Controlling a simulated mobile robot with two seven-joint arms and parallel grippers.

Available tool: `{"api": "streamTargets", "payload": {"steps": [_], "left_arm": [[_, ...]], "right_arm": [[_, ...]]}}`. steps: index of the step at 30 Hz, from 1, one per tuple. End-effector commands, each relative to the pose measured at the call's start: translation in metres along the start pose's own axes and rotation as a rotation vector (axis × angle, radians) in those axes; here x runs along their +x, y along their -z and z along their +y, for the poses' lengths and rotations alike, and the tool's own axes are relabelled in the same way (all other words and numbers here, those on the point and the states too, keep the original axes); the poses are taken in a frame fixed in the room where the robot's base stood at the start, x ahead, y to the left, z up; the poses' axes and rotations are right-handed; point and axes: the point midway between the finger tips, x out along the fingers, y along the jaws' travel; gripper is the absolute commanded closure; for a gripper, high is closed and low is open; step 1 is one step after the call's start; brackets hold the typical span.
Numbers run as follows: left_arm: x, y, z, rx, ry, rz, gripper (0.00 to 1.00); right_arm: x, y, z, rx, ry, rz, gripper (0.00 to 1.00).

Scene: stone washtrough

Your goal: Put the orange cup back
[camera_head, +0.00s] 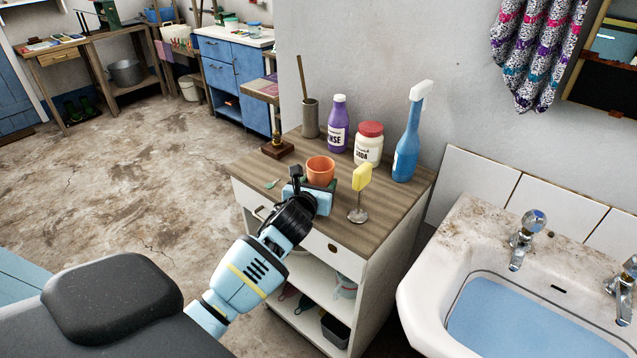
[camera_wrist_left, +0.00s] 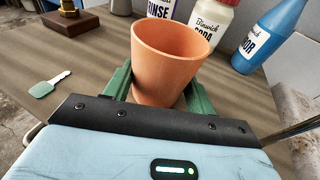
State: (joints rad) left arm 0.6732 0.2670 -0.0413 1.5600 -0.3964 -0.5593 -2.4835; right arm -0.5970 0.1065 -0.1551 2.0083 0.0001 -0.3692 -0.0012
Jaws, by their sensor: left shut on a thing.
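The orange cup (camera_head: 320,168) is at the near side of the wooden top of a white cabinet, upright or nearly so. It also shows in the left wrist view (camera_wrist_left: 168,62), its open mouth up and empty as far as I can see. My left gripper (camera_head: 318,185) is shut on the cup, with one green finger on each side of its lower part. The fingers hide part of the cup's base, and I cannot tell whether it touches the top. My right gripper is out of view.
A green-headed key (camera_wrist_left: 42,89) lies left. A sink (camera_head: 430,275) is right.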

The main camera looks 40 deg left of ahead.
Motion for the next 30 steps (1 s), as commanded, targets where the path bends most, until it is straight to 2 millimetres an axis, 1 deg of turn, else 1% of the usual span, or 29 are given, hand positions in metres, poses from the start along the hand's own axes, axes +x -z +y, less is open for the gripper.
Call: {"api": "streamTargets", "payload": {"steps": [1,5,6,13,17,20,23,30], "left_arm": [[0.000,0.001,0.000,0.001,0.000,0.001,0.42],[0.000,0.001,0.000,0.000,0.000,0.000,0.25],[0.000,0.001,0.000,0.000,0.000,0.001,0.23],[0.000,0.001,0.000,0.000,0.000,0.001,0.23],[-0.002,-0.003,0.000,-0.001,0.000,0.001,0.23],[-0.013,-0.002,0.000,0.002,0.001,0.000,0.23],[-0.028,-0.003,0.001,0.003,0.001,-0.001,0.23],[-0.074,-0.003,0.000,0.003,0.002,-0.001,0.23]], "right_arm": [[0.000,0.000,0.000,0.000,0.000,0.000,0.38],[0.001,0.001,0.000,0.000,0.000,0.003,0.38],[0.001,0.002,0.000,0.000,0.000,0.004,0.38],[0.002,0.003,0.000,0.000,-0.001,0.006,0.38],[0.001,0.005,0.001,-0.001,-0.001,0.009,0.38],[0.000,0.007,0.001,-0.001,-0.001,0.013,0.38],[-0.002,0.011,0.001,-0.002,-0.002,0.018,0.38],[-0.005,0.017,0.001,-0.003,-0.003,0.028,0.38]]}}
